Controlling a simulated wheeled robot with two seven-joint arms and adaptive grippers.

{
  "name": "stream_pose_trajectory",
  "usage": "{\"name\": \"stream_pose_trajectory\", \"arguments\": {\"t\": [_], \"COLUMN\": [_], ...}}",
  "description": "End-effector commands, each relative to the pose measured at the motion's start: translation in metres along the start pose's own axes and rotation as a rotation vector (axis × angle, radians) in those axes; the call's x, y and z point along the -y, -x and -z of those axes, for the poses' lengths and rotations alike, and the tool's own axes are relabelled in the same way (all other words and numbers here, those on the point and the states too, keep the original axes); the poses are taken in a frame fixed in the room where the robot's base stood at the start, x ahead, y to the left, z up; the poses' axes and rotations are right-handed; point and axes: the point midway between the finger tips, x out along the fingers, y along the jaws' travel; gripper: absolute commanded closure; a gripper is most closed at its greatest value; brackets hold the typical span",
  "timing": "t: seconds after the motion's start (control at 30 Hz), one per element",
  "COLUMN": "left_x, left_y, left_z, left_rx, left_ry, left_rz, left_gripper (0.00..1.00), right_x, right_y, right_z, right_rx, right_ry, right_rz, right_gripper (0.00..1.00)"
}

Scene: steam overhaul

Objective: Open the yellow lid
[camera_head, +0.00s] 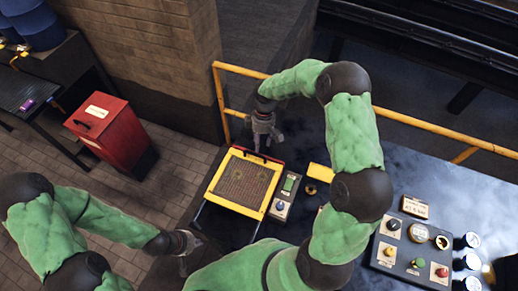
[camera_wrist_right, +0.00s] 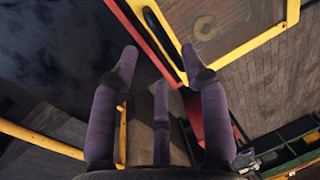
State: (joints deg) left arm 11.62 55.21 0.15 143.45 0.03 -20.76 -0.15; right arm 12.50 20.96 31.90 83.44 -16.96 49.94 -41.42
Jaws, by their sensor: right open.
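The yellow lid (camera_head: 243,182) is a yellow frame around a brownish see-through panel. It lies over a red-edged box at the table's left end and looks closed. In the right wrist view the lid (camera_wrist_right: 222,40) is at upper right, with a dark handle (camera_wrist_right: 160,30) along its near edge. My right gripper (camera_head: 263,136) is by the lid's far edge, apart from it. In the right wrist view its purple fingers (camera_wrist_right: 160,60) are spread and empty. My left gripper (camera_head: 186,243) is low, left of the lid's near corner; its jaws are too small to read.
A control box with a green screen (camera_head: 290,184) stands right of the lid. A button panel (camera_head: 408,247) is further right on the dark table. A yellow railing (camera_head: 410,123) runs behind. A red bin (camera_head: 110,130) stands on the floor at left.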

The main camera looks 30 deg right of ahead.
Motion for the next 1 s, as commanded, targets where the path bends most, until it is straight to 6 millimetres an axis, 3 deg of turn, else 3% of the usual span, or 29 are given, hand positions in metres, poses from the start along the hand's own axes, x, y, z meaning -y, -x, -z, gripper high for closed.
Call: {"name": "stream_pose_trajectory", "arguments": {"t": [0.3, 0.73, 0.77, 0.9, 1.0], "left_x": [-0.002, -0.002, -0.002, -0.002, -0.002], "left_y": [0.006, 0.006, 0.006, 0.006, 0.006], "left_z": [0.0, 0.0, 0.0, 0.0, 0.0], "left_rx": [0.0, -0.001, -0.001, -0.001, -0.001], "left_ry": [0.0, 0.0, 0.0, 0.0, 0.0], "left_rz": [0.0, 0.0, 0.0, 0.0, 0.0], "left_gripper": [1.0, 1.0, 1.0, 1.0, 1.0], "right_x": [0.0, 0.0, 0.0, 0.0, 0.0], "right_y": [-0.045, -0.054, -0.054, -0.054, -0.054], "right_z": [0.0, 0.0, 0.0, 0.0, 0.0], "right_rx": [0.0, 0.0, 0.0, 0.0, 0.0], "right_ry": [0.0, 0.0, 0.0, 0.0, 0.0], "right_rz": [0.0, -0.001, -0.001, -0.001, -0.001], "right_gripper": [0.54, 0.54, 0.6, 0.99, 1.0]}}
